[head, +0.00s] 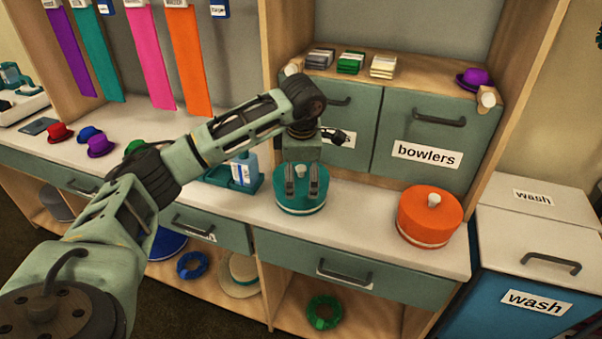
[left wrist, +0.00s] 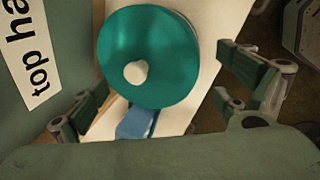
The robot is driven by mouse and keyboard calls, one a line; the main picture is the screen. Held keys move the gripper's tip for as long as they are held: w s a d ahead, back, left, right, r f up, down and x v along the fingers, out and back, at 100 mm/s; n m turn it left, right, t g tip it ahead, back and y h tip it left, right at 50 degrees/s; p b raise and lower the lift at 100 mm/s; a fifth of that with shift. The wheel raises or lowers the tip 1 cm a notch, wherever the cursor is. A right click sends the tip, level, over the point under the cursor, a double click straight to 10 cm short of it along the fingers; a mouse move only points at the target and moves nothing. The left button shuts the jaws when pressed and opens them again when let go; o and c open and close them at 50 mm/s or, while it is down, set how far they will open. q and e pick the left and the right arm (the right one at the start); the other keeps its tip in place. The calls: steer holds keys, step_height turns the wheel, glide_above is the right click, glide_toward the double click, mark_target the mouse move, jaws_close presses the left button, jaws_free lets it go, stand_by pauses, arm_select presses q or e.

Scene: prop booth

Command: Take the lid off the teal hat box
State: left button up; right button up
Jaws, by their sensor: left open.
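The teal hat box (head: 300,203) stands on the white counter, its lid on, partly hidden behind my left gripper in the head view. In the left wrist view its round teal lid (left wrist: 150,40) shows from above with a pale knob (left wrist: 135,72). My left gripper (head: 302,186) is open and empty, pointing down above the box in the head view. In the left wrist view the fingers (left wrist: 165,90) are wide apart, with the knob between them, nearer the left finger. I cannot tell the exact height gap. My right gripper is not in view.
An orange hat box (head: 430,218) stands to the right on the counter. A teal tray with a bottle (head: 243,172) is close on the left. Small hats (head: 100,145) lie farther left. A wash bin (head: 530,265) stands at the right.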

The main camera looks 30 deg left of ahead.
arm_select(q)
steer(key=shift+x, duration=0.95)
steer(key=shift+c, duration=0.2)
steer(key=c, duration=0.8)
steer(key=shift+c, duration=1.3)
steer(key=shift+r, duration=0.15)
